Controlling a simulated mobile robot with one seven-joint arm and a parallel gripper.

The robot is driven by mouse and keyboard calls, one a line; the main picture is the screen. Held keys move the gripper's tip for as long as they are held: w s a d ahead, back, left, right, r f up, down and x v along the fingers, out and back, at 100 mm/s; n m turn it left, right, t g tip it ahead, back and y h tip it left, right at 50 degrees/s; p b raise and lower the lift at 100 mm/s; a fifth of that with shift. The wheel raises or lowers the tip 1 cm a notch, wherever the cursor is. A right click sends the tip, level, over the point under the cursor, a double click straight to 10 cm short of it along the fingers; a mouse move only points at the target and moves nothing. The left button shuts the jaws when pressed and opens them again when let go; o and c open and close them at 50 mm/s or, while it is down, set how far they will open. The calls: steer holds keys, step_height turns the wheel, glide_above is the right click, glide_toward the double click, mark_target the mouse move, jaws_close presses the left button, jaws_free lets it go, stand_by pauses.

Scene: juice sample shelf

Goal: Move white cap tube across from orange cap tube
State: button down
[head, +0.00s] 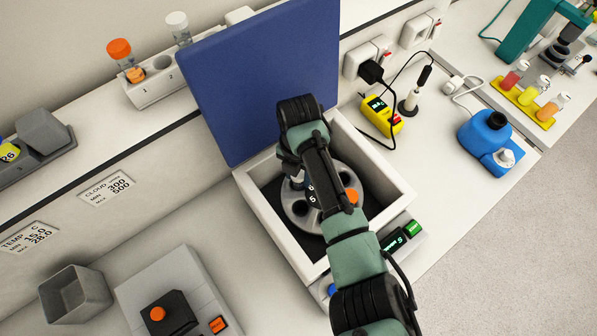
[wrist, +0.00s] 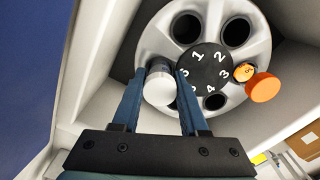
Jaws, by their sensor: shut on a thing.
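The white cap tube (wrist: 158,90) is between my gripper's two blue fingers (wrist: 157,100), over or in the rotor hole beside number 6; I cannot tell how deep it sits. My gripper is shut on it. The orange cap tube (wrist: 263,87) stands in the hole by number 3, on the opposite side of the grey rotor (wrist: 212,18). In the head view its orange cap (head: 352,196) shows right of my arm, and the rotor (head: 300,212) is partly hidden by the arm. Holes 1, 2 and 4 look empty; hole 5 is mostly hidden by a finger.
The rotor lies inside a white centrifuge box (head: 389,211) with its blue lid (head: 262,80) raised behind. A rack (head: 152,88) on the shelf holds another orange-capped tube (head: 121,52) and white-capped tube (head: 179,28). A grey bin (head: 75,295) stands at the lower left.

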steer(key=shift+f, duration=0.3)
steer(key=shift+c, duration=1.8)
jaws_free()
step_height(320, 180, up, 13)
steer(key=b, duration=0.3)
